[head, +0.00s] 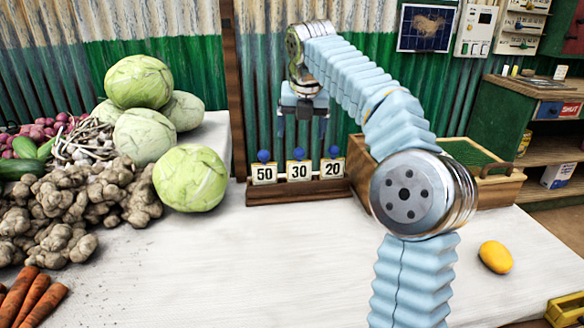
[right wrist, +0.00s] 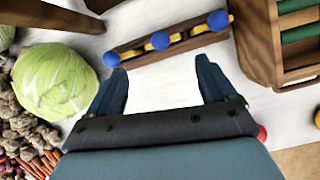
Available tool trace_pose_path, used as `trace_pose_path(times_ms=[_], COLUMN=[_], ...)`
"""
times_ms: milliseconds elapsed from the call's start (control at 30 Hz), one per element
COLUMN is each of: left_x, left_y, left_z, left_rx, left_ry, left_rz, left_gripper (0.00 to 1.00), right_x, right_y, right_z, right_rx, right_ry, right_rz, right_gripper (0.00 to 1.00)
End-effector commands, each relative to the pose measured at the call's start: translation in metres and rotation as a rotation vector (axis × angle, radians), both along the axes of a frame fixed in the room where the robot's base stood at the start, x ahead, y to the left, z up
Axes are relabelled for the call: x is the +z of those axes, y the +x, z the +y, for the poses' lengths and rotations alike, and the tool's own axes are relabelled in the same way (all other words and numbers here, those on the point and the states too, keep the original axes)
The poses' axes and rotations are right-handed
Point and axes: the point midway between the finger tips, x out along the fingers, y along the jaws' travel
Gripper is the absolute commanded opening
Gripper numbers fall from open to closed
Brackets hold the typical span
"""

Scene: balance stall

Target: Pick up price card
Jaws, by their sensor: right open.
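Three price cards stand in a row on a dark wooden rack (head: 342,189) at the back of the table. My right gripper (head: 303,128) is open and empty above the rack. In the right wrist view its fingers (right wrist: 155,85) are spread wide, and the rack (right wrist: 190,43) with the blue balls (right wrist: 160,41) lies beyond the fingertips. My left gripper is not in view.
Cabbages (head: 190,178), ginger (head: 70,205) and carrots (head: 33,295) fill the left of the table. A wooden crate (head: 490,188) stands right of the rack. A yellow oval object (head: 496,257) lies at the right. The table's front middle is clear.

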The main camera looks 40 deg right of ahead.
Motion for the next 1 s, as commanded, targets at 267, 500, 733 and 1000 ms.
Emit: trace_pose_path(times_ms=[267,500,733,1000], left_x=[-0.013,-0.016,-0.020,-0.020], left_y=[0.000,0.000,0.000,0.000], left_z=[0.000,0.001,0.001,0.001], left_rx=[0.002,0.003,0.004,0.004], left_ry=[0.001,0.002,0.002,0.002], left_rz=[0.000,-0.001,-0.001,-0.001], left_gripper=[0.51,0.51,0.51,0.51], right_x=[-0.050,-0.071,-0.099,-0.102], right_y=[0.018,0.026,0.037,0.039], right_z=[-0.011,-0.018,-0.026,-0.027], right_rx=[-0.002,-0.002,-0.002,-0.002], right_ry=[0.000,0.000,0.002,0.001], right_rz=[0.003,0.002,0.001,0.000], right_gripper=[0.84,0.84,0.84,0.82])
